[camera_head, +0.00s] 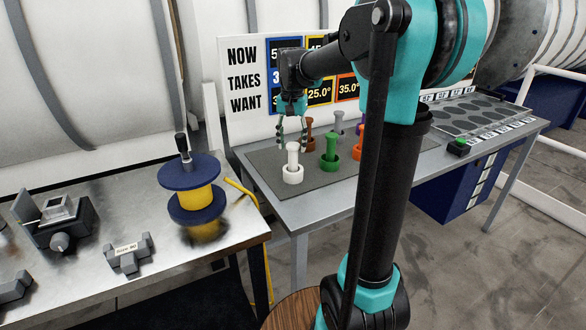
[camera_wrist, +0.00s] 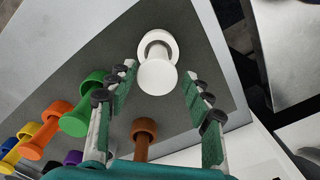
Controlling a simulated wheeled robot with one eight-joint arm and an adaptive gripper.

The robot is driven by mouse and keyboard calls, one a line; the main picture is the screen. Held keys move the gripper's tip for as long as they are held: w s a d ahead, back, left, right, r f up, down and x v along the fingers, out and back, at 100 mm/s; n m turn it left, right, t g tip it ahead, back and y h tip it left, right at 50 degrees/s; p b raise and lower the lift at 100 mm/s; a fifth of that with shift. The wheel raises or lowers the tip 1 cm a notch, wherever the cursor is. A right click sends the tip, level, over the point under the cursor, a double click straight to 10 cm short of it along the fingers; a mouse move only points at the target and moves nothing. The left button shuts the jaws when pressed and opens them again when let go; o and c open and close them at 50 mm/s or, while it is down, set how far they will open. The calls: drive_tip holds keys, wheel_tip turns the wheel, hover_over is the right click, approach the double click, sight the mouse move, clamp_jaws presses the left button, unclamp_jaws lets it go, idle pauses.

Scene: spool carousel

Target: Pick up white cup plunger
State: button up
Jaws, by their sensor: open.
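The white cup plunger (camera_head: 293,158) stands upright at the near left corner of the dark grey mat, its lower end in a white cup (camera_head: 292,176). The plunger's round top (camera_wrist: 157,77) shows in the wrist view, with the white cup (camera_wrist: 158,42) partly behind it. My gripper (camera_head: 291,133) hangs above and behind the plunger in the head view. In the wrist view my gripper (camera_wrist: 158,82) is open, with the plunger top between the fingertips. A gap shows on both sides, and no contact is seen.
Orange, grey and other coloured plungers stand farther along the mat (camera_head: 262,164). A sign board (camera_head: 242,80) rises behind. A yellow spool (camera_head: 191,199) stands on the left bench.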

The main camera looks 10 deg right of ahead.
sight(293, 157)
drive_tip(key=shift+s+d+f, duration=0.1)
drive_tip(key=shift+s+f, duration=0.05)
drive_tip(key=shift+f, duration=2.6)
clamp_jaws()
